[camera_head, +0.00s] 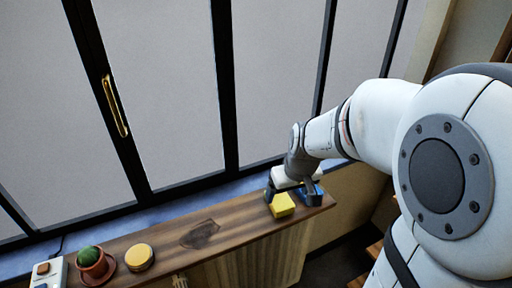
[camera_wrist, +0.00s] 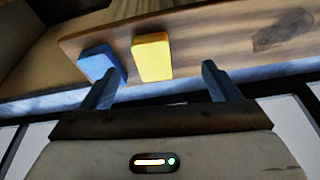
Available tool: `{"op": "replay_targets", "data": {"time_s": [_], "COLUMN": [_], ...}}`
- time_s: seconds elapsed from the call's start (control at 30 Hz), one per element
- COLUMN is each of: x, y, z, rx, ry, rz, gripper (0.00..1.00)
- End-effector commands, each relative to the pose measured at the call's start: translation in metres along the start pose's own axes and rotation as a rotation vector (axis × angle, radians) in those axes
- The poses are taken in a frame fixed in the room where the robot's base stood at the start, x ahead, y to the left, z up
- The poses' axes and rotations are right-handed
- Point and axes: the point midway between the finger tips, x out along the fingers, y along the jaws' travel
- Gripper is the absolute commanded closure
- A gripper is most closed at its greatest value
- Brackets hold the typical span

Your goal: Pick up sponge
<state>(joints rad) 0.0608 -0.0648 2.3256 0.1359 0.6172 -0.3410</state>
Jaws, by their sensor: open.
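A yellow block (camera_head: 282,206), which looks like the sponge, lies on the wooden shelf near its right end. It also shows in the wrist view (camera_wrist: 152,58), beyond the gap between my fingers and nearer the left one. A blue block (camera_wrist: 100,63) lies beside it, with a narrow gap between them. My gripper (camera_wrist: 160,84) is open, with nothing between its fingers. Its left finger overlaps the lower edge of the blue block in the picture; I cannot tell if they touch. In the head view my gripper (camera_head: 291,189) is right at the blocks and partly hides the blue one.
The wooden shelf (camera_head: 165,243) runs below a dark-framed window. A round yellow tin (camera_head: 139,257), a potted cactus (camera_head: 91,260) and a white device (camera_head: 48,272) stand at its left. A dark stain (camera_head: 200,234) marks the bare middle. A radiator (camera_head: 265,262) is below.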

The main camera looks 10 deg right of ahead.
Motion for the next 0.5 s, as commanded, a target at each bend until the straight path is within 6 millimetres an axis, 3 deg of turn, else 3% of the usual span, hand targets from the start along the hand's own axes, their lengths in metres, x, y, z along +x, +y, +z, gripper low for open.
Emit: {"op": "replay_targets", "data": {"time_s": [0.03,0.13,0.5], "x": [0.016,0.036,0.076], "y": [0.004,0.01,0.014], "z": [-0.008,-0.022,-0.034], "rx": [-0.012,-0.037,-0.061], "ry": [-0.002,0.009,0.018], "rz": [-0.004,-0.005,-0.005], "gripper": [0.15,0.15,0.15]}}
